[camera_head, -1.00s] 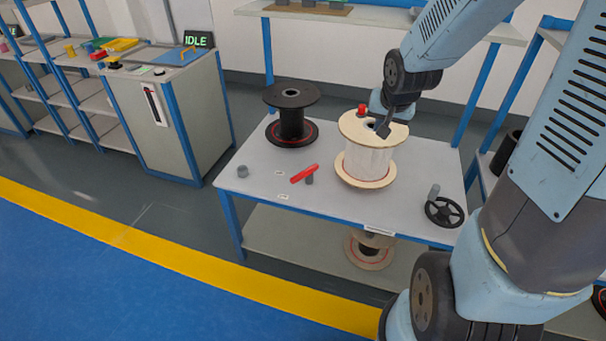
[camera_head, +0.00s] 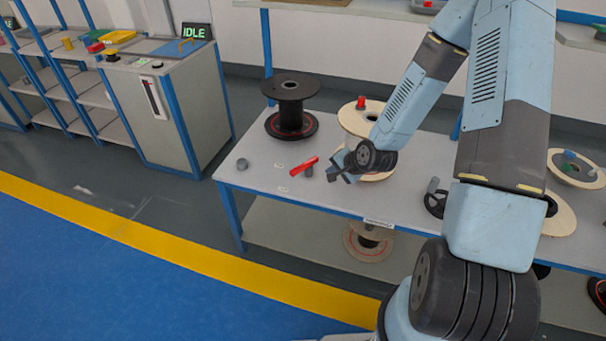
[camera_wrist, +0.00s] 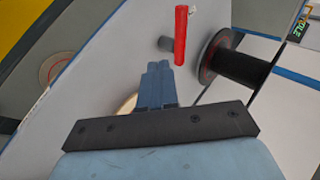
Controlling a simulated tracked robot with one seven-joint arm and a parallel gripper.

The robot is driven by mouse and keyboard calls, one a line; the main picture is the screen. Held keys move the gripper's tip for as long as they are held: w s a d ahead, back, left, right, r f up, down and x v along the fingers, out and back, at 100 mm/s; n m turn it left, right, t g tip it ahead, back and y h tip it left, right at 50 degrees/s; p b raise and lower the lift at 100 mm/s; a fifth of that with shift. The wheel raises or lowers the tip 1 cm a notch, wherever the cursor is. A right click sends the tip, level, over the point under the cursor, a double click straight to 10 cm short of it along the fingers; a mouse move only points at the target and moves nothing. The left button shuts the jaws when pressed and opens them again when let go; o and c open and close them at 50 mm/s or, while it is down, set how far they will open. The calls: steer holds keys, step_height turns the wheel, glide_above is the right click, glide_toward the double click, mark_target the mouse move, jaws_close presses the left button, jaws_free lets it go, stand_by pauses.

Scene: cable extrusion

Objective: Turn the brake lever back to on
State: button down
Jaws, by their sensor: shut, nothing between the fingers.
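The red brake lever (camera_head: 304,167) sits on a short grey post on the table, slanting up to the right in the head view, near two small white labels. In the wrist view the red lever (camera_wrist: 181,36) stands ahead of my gripper and slightly to its right. My gripper (camera_head: 338,171) is just right of the lever in the head view. In the wrist view my gripper (camera_wrist: 158,66) has its fingers together with nothing between them, and a gap shows between fingertips and lever. The label text is too small to read.
A black spool (camera_head: 290,112) stands behind the lever. A pale spool (camera_head: 357,119) is behind my gripper, partly hidden by my arm. The table front (camera_head: 340,203) is clear.

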steer(key=shift+s+a+f+m+y, duration=0.1)
steer(key=shift+a+f+m+y, duration=0.1)
steer(key=shift+a+f+m, duration=0.35)
steer(key=shift+s+a+f+m+y, duration=0.1)
steer(key=shift+a+f+m+y, duration=0.2)
steer(key=shift+f, duration=0.35)
steer(key=shift+a+f, duration=0.1)
steer(key=x, duration=1)
steer(key=shift+w, duration=0.2)
steer(key=shift+w+a, duration=0.75)
steer(key=shift+w, duration=0.15)
steer(key=shift+w+a, duration=0.45)
steer(key=shift+w, duration=0.15)
steer(key=shift+w+d+t, duration=0.1)
steer(key=shift+t, duration=0.2)
